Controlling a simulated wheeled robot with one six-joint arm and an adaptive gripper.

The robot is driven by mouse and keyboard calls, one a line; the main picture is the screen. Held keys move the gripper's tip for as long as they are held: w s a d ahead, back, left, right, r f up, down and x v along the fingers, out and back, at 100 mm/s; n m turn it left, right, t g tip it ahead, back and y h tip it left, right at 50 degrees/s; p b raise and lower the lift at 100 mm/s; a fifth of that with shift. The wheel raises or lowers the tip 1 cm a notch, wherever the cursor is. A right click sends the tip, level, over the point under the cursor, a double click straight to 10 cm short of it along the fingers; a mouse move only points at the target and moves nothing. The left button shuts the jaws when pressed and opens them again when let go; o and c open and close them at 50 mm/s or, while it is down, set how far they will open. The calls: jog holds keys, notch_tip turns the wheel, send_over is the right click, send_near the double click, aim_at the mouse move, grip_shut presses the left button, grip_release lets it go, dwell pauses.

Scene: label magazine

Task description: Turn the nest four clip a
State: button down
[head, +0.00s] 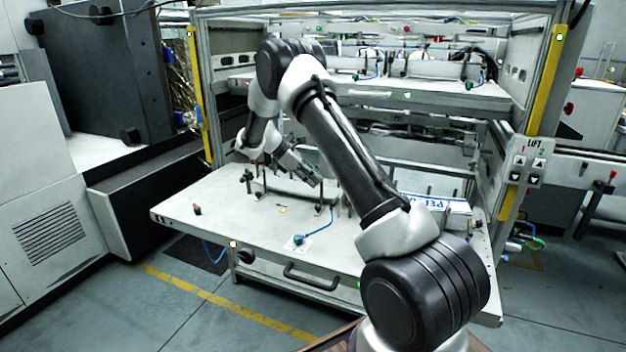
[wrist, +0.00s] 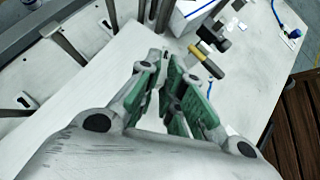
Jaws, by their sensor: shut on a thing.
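My gripper (head: 314,179) reaches over the pulled-out white shelf (head: 215,220), among short upright posts. In the wrist view my gripper (wrist: 170,68) has its green-padded fingers nearly together at the tips. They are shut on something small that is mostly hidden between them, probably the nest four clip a. Its shape and turn cannot be made out. A small black and yellow part (wrist: 208,52) lies just beyond the fingertips. Dark posts (wrist: 66,46) stand to the left of the fingers in the wrist view.
A white box with blue lettering (head: 447,205) lies on the shelf's right side. A blue cable runs to a connector (head: 298,240) near the front. A red-tipped knob (head: 196,209) stands at left. An upper shelf (head: 440,92) hangs behind; yellow-striped frame posts (head: 546,80) flank it.

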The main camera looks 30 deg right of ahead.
jog(key=shift+w+d+m+g+y, duration=0.2)
jog(key=shift+m+g+y, duration=0.4)
jog(key=shift+m, duration=0.5)
jog(key=shift+w+d+m+g+y, duration=0.1)
jog(key=shift+w+m+g+y, duration=0.2)
jog(key=shift+m+g, duration=0.65)
jog(key=shift+m, duration=0.25)
jog(key=c, duration=1.6)
grip_release()
jog(key=shift+o, duration=0.2)
jog(key=shift+w+r, duration=0.1)
jog(key=v, duration=1.1)
jog(key=shift+a+r, duration=0.15)
jog(key=shift+r, duration=0.2)
